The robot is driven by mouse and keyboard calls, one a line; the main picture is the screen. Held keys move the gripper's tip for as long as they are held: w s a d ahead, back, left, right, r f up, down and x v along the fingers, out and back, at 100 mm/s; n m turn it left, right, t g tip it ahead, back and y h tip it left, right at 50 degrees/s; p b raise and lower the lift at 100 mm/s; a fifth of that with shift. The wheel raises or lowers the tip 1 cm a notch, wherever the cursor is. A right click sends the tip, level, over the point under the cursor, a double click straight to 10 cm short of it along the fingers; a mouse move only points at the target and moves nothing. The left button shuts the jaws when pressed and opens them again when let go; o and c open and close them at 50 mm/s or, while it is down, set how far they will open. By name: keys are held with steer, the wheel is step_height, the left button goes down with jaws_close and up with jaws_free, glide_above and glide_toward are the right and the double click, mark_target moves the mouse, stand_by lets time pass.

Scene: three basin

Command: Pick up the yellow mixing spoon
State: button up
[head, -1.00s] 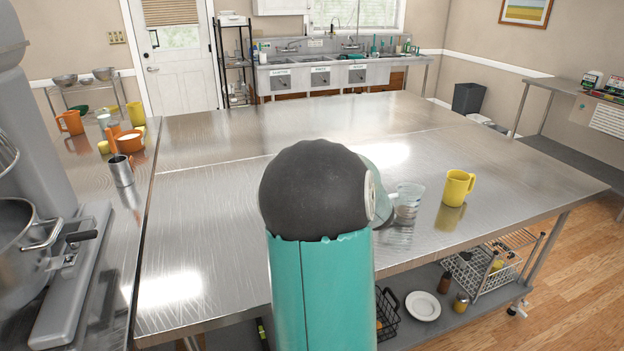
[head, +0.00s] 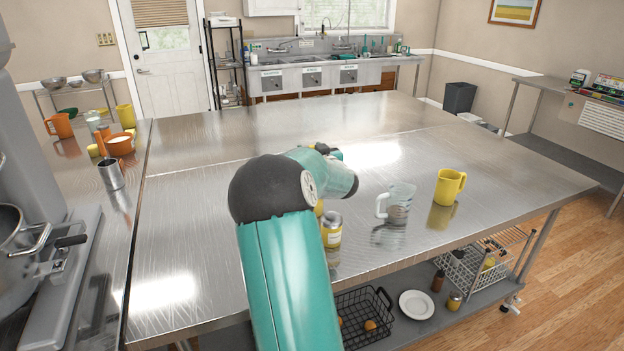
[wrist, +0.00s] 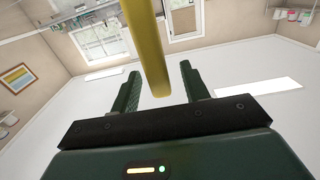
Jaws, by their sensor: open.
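A long yellow bar, seemingly the handle of the yellow mixing spoon (wrist: 148,45), runs down from the top edge of the wrist view. Its rounded end lies between the two green fingers of my gripper (wrist: 160,70). The fingers are apart, with a gap on both sides of the bar in the picture. I cannot tell its exact depth between them. The spoon's other end is outside the wrist view. I cannot tell whether that patch is the spoon.
On the steel table (head: 205,215) stand a yellow-labelled jar (head: 331,232), a clear measuring jug (head: 399,203) and a yellow mug (head: 449,187), right of my arm. Orange cups and a metal cup (head: 111,175) stand at the left. The far table is clear.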

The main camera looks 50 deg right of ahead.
jaws_close()
step_height(320, 180, up, 10)
stand_by(0.6)
steer(key=c, duration=0.7)
jaws_free()
steer(key=shift+c, duration=0.2)
jaws_close()
steer(key=shift+s, duration=0.1)
